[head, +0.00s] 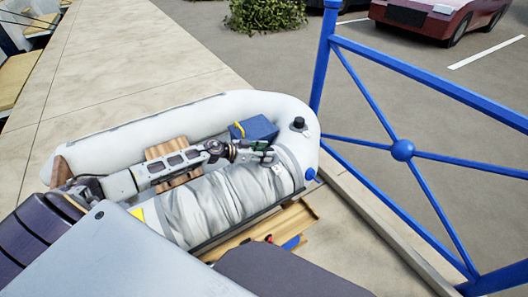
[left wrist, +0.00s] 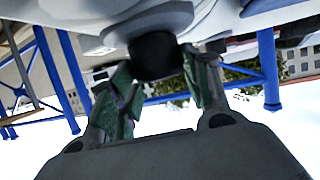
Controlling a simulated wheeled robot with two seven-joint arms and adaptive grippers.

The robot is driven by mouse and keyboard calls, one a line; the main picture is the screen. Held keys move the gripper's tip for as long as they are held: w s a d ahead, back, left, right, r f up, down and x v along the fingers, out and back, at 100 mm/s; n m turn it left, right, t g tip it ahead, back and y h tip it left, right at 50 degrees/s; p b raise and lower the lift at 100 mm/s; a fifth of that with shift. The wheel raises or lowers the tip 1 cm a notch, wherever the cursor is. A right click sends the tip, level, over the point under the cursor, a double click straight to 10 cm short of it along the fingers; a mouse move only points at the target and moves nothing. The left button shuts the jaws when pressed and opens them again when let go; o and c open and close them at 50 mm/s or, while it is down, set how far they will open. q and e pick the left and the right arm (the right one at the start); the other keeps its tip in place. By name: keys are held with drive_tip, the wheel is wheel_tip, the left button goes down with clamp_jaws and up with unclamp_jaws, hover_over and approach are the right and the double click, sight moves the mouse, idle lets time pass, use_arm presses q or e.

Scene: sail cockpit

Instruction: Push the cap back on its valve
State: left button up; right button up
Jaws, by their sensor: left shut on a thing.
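The black valve (head: 298,124) stands upright on a grey round patch on top of the dinghy's white tube, at its right end. My left gripper (head: 270,155) reaches in from the left, over the dinghy, a little left of and nearer than the valve. In the left wrist view, its green-padded fingers (left wrist: 160,75) are shut on a dark cylinder, which I take as the cap (left wrist: 156,54). The white tube and a grey stepped patch show just past it. In the head view the cap is not clearly made out between the fingers. My right gripper is not in view.
A blue plug (head: 310,174) sits on the tube's right end. A blue railing (head: 402,150) stands close on the right.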

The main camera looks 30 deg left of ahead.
use_arm(q)
drive_tip(key=shift+f, duration=0.25)
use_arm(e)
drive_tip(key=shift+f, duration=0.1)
use_arm(q)
drive_tip(key=o, duration=0.8)
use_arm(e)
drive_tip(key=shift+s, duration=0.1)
use_arm(q)
drive_tip(key=shift+p+v, duration=1.5)
drive_tip(key=shift+v, duration=1.2)
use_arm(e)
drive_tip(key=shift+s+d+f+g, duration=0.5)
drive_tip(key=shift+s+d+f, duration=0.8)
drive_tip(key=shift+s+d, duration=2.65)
use_arm(q)
drive_tip(key=shift+p+v, duration=0.95)
drive_tip(key=shift+v, duration=0.45)
drive_tip(key=shift+p+v, duration=1.15)
drive_tip(key=shift+v, duration=0.25)
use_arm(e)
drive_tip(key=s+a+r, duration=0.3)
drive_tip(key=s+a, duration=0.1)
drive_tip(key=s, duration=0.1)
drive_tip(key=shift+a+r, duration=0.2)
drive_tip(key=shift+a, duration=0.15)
